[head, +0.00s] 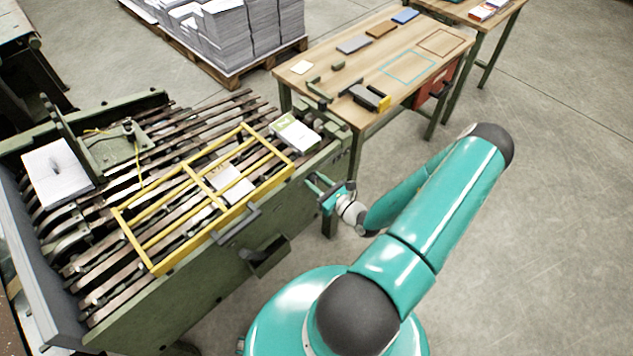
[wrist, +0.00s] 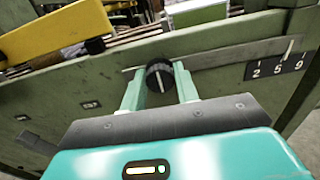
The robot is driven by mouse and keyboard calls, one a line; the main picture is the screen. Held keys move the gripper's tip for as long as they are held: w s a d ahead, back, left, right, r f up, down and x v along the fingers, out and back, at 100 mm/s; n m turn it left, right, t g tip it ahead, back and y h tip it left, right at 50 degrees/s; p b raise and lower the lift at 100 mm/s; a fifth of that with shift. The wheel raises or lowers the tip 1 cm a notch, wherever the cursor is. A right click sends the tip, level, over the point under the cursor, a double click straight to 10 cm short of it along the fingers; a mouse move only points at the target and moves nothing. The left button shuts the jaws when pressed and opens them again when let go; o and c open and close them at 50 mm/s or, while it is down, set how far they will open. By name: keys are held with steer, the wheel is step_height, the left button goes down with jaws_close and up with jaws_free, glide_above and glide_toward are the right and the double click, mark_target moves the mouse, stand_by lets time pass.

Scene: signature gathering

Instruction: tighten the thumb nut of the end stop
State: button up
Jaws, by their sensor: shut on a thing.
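The thumb nut (wrist: 160,76) is a black ribbed knob with a pale line across its face. It sits at the machine's green side, near a long flat metal bar (wrist: 235,55). My gripper (wrist: 161,72) has one finger on each side of the nut and is shut on it. In the head view my gripper (head: 322,188) is at the machine's right end, and the nut cannot be made out there. I cannot tell which other parts belong to the end stop.
A yellow guard frame (head: 158,268) lies over the slatted machine bed, and its edge shows in the wrist view (wrist: 55,36). A dark number plate (wrist: 277,66) is right of the nut. A wooden workbench (head: 340,75) with small items stands behind. Floor at right is clear.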

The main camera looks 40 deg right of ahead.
steer(key=shift+m, duration=0.3)
steer(key=m, duration=0.3)
steer(key=shift+m, duration=0.3)
steer(key=m, duration=0.4)
steer(key=shift+m, duration=0.3)
steer(key=m, duration=0.4)
steer(key=shift+m, duration=0.3)
steer(key=m, duration=0.4)
steer(key=shift+s+f, duration=0.1)
steer(key=shift+m, duration=0.3)
steer(key=o, duration=1)
steer(key=shift+c, duration=0.2)
